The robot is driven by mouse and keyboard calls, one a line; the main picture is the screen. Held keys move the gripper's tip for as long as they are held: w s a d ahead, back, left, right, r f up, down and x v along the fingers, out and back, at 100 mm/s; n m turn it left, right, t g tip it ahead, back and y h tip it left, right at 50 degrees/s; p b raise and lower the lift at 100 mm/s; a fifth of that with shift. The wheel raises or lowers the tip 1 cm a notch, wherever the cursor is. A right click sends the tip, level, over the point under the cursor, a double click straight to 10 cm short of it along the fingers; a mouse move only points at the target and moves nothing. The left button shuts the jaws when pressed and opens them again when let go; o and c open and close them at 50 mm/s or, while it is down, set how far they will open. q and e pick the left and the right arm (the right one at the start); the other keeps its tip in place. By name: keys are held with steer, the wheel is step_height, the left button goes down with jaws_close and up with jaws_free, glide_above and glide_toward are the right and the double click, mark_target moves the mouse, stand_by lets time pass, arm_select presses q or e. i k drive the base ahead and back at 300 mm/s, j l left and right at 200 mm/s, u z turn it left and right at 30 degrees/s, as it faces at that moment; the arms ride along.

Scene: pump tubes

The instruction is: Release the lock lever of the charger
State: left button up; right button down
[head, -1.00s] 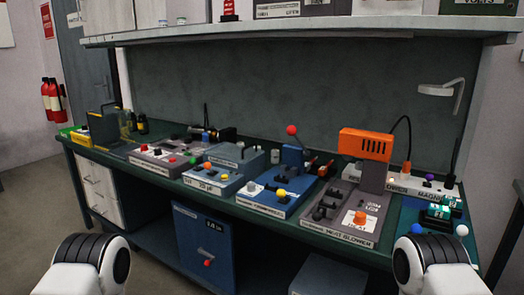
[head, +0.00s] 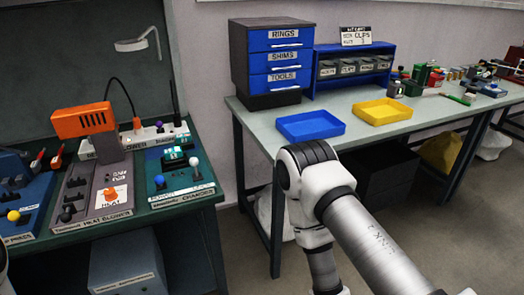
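A small teal-based station (head: 207,192) stands at the right end of the green bench on the left. It carries small green and white parts, a blue knob and a white ball-ended lever (head: 195,168). Its front label is too small to read surely, so I cannot tell whether this is the charger or whether the white-balled lever is the lock lever. Nothing of mine touches the station. My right arm shows right of the bench, bent downward, and its gripper is out of the picture. Only a sliver of my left arm shows at the left edge, without its gripper.
An orange-headed heat blower (head: 84,121) stands left of the teal station. A white lamp (head: 142,45) hangs above. On the second table (head: 271,132) are a blue tray (head: 310,136), a yellow tray (head: 382,121) and a drawer cabinet (head: 238,60). Open floor separates the benches.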

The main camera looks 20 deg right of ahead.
mark_target(194, 162)
steer(key=z, duration=0.25)
steer(key=i+u, duration=0.3)
steer(key=i, duration=0.25)
steer(key=i+l+u, duration=0.3)
steer(key=i, duration=0.25)
steer(key=j, duration=0.1)
